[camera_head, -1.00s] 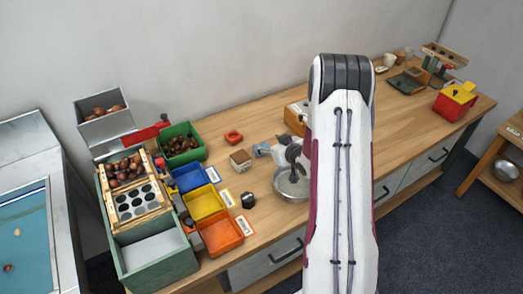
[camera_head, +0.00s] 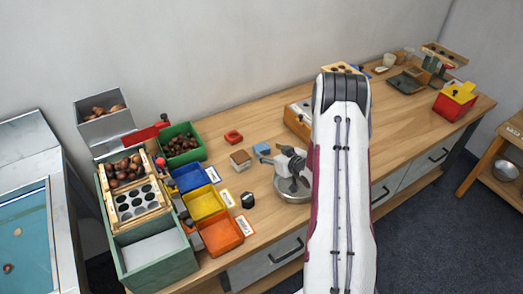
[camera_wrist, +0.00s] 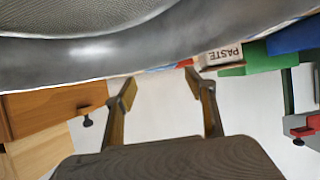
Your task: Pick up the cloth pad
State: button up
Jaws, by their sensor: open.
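A small light-blue block-like item (camera_head: 261,149) lies on the bench left of my gripper; it may be the cloth pad, but it is too small to be sure. My gripper (camera_head: 287,166) is over the round metal pan (camera_head: 294,190), just right of the blue item and apart from it. In the wrist view my gripper (camera_wrist: 166,92) has its two fingers spread wide, with nothing between them. The pan's metal wall (camera_wrist: 90,62) fills the top of that view. No cloth pad is clear there.
A brown-and-white block (camera_head: 240,159) and a red dish (camera_head: 233,136) stand left of the blue item. Blue, yellow and orange bins (camera_head: 221,233) are farther left. A wooden box (camera_head: 298,120) stands behind my gripper. The bench's back right middle is clear.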

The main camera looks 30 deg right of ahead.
aim_at(262, 147)
jog(key=shift+x, duration=0.8)
jog(key=shift+w, duration=0.1)
jog(key=shift+x, duration=2.5)
jog(key=c, duration=0.8)
